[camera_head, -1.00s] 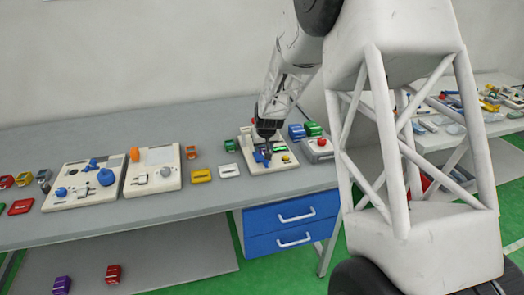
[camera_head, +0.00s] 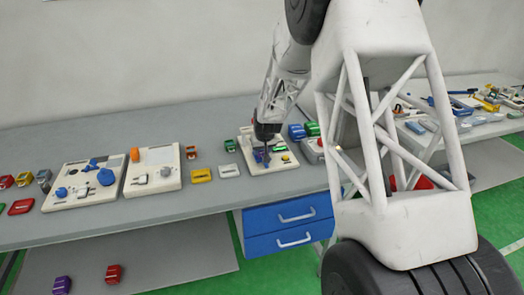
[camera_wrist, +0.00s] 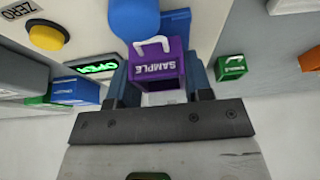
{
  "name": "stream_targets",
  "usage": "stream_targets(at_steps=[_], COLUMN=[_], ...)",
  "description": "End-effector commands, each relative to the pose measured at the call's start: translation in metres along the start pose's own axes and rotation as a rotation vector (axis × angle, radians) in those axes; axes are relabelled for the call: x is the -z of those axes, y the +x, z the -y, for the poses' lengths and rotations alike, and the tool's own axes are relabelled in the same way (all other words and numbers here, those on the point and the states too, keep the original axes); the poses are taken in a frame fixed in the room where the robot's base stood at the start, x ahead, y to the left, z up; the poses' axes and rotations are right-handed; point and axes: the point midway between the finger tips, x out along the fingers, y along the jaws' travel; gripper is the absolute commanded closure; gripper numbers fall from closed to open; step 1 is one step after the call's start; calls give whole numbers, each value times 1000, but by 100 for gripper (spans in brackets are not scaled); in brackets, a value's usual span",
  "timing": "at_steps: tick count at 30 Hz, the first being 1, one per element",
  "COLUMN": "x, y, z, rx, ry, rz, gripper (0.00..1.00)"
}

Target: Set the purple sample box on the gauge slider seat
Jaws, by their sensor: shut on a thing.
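My gripper (camera_head: 265,147) is over the gauge device (camera_head: 257,171) on the bench. In the wrist view its two dark fingers (camera_wrist: 158,88) are shut on the purple sample box (camera_wrist: 172,47), whose white "SAMPLE" label faces the camera. A blue rounded part (camera_wrist: 135,15) of the device is right beside the box's far side.
Blue and green boxes (camera_head: 297,132) stand just right of the device. A yellow box (camera_head: 201,175) and a white box (camera_head: 230,171) lie to its left. Two other panels are farther left. Another purple box (camera_head: 62,285) sits on the lower shelf.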

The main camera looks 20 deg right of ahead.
Motion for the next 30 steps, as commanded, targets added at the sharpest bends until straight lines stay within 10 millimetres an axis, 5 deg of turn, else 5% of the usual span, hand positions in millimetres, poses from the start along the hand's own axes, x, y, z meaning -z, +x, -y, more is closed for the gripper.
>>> stream_targets(at_steps=[16, 17, 21, 30], x=[-4, -3, -3, -3], y=[8, 8, 8, 8], z=[0, 0, 0, 0], rx=[0, 0, 0, 0], ry=[0, 0, 0, 0], rz=[-1, -1, -1, -1], gripper=[77, 51, 29, 28])
